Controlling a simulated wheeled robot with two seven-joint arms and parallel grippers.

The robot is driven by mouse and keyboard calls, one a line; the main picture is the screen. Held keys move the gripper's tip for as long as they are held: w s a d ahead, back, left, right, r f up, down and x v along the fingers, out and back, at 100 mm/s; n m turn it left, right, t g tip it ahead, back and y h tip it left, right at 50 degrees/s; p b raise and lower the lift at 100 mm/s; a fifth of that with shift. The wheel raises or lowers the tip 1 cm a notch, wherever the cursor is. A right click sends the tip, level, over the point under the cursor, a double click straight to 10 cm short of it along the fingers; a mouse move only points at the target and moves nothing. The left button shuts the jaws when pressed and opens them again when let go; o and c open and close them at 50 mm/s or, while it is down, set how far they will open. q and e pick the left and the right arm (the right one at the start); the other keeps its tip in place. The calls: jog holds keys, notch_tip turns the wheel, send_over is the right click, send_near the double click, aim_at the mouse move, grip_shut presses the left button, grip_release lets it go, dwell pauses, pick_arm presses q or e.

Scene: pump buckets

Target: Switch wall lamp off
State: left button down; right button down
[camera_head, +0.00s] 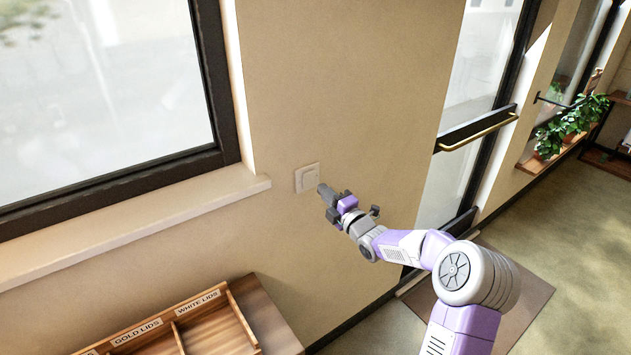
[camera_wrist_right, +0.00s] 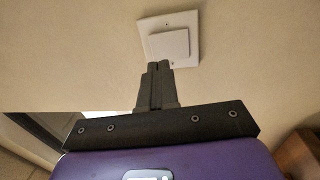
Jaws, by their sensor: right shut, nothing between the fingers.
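A white square wall switch (camera_head: 307,178) with a raised rocker is on the beige wall, right of the window sill's end. It also shows in the right wrist view (camera_wrist_right: 169,42). My right gripper (camera_head: 321,188) is shut and empty, with its fingertips at the switch's lower right edge in the head view. No wall lamp is in view. My left gripper is not in view.
A window with a protruding sill (camera_head: 130,225) is on the left. A wooden lid tray (camera_head: 235,315) labelled for gold and white lids stands below. A door with a brass bar (camera_head: 480,133) and a floor mat (camera_head: 520,295) are on the right; potted plants (camera_head: 570,125) stand beyond.

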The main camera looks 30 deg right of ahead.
aim_at(309, 176)
jog(key=w, duration=0.5)
jog(key=shift+a+r+p, duration=0.2)
jog(key=shift+r+p, duration=0.1)
jog(key=shift+p, duration=0.05)
